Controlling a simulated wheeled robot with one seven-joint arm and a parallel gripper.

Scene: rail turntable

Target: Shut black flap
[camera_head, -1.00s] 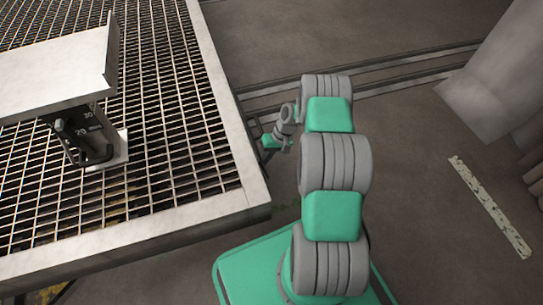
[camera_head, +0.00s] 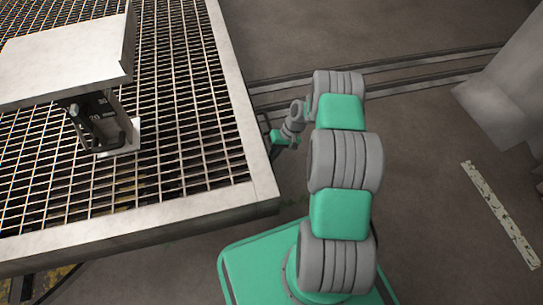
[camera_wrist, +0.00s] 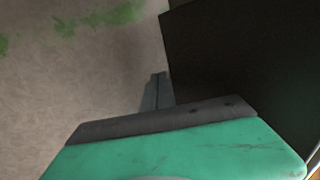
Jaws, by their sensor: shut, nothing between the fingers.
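A black part (camera_head: 98,112) with a light number and a protruding handle-like piece shows under a white box-like cover (camera_head: 62,58) on the grating platform. I cannot tell whether this part is the black flap. My gripper (camera_wrist: 159,76) is shut and empty in the wrist view, its fingers close together. A large dark panel (camera_wrist: 245,50) fills the right of that view, just beside the fingertips; I cannot tell whether they touch it. In the head view my gripper end hangs just right of the platform's edge, its fingertips not clear.
The grating platform (camera_head: 225,203) has a pale metal border and fills the left. Rails (camera_head: 420,75) run across the floor behind my arm. A pale column (camera_head: 505,95) stands at right, near a speckled strip (camera_head: 500,215) on the floor. Floor between is clear.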

